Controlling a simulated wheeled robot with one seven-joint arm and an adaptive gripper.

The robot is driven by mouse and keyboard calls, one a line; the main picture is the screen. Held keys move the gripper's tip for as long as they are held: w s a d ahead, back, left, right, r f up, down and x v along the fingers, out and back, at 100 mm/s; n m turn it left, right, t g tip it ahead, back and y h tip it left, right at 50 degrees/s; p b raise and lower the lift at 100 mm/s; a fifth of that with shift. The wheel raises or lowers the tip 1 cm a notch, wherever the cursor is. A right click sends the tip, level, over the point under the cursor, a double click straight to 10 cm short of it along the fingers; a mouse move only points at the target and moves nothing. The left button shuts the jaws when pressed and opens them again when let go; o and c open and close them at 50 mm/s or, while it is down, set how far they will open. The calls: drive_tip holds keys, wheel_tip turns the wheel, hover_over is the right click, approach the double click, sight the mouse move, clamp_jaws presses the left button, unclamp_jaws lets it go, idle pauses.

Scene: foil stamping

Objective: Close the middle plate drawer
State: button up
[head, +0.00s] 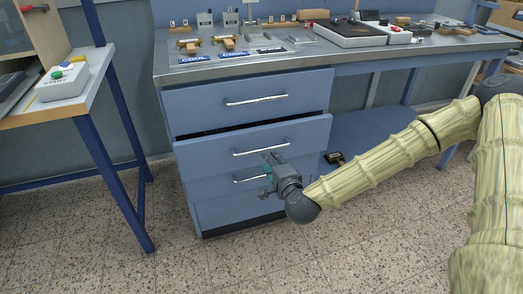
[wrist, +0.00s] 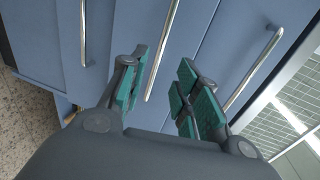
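The middle plate drawer (head: 290,139) is the second blue front from the top, with a bar handle (head: 261,146). It stands out a little, with a dark gap above it under the top drawer. My gripper (head: 267,179) is in front of the drawers, just below that handle in the head view, and hides part of the lower handle. In the wrist view my gripper (wrist: 164,78) is open and empty, its green-padded fingers apart. The middle drawer's handle (wrist: 164,45) shows between and beyond the fingertips; I cannot tell whether it touches them.
The top drawer (head: 250,88) looks shut. A lower drawer handle (head: 243,180) shows under the middle drawer. The metal worktop (head: 290,62) above carries plates, stamps and a dark device. A side table (head: 92,90) with a button box (head: 64,84) stands at left. The speckled floor in front is clear.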

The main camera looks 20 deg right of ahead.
sight(262, 150)
drive_tip(key=w, duration=0.3)
drive_tip(key=w+f+b, duration=0.1)
drive_tip(key=w, duration=0.2)
drive_tip(key=w+f, duration=0.1)
drive_tip(key=w, duration=0.2)
drive_tip(key=shift+w+a, duration=0.1)
drive_tip(key=shift+a, duration=0.15)
clamp_jaws()
